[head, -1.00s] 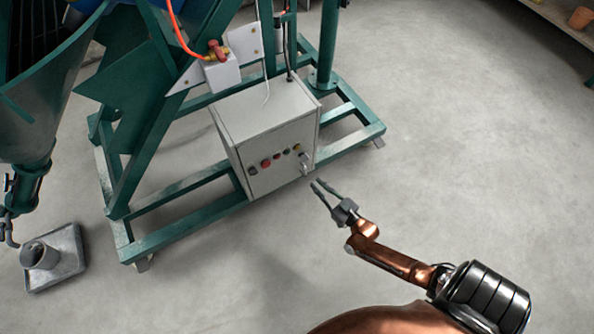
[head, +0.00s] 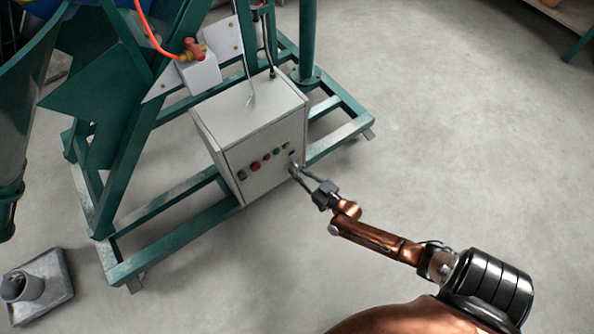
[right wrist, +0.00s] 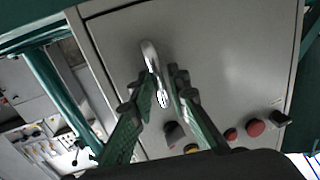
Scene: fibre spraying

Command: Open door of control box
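The control box (head: 250,122) is a light grey cabinet on the green frame, with a row of coloured knobs and buttons across its front door (head: 262,180). The door looks closed. In the right wrist view the door (right wrist: 215,60) fills the middle, with a shiny metal handle (right wrist: 151,62) on it. My right gripper (head: 298,172) is at the right side of the door front. In the wrist view its two green fingers (right wrist: 168,95) are apart, one on each side of the handle's lower end. I cannot tell whether they touch it. My left gripper is not in view.
The green steel frame (head: 180,227) surrounds the box, with its beams low to the floor. A grey tray (head: 52,285) with a cylinder stands at lower left. An orange hose (head: 150,30) hangs above the box. The floor at right is clear.

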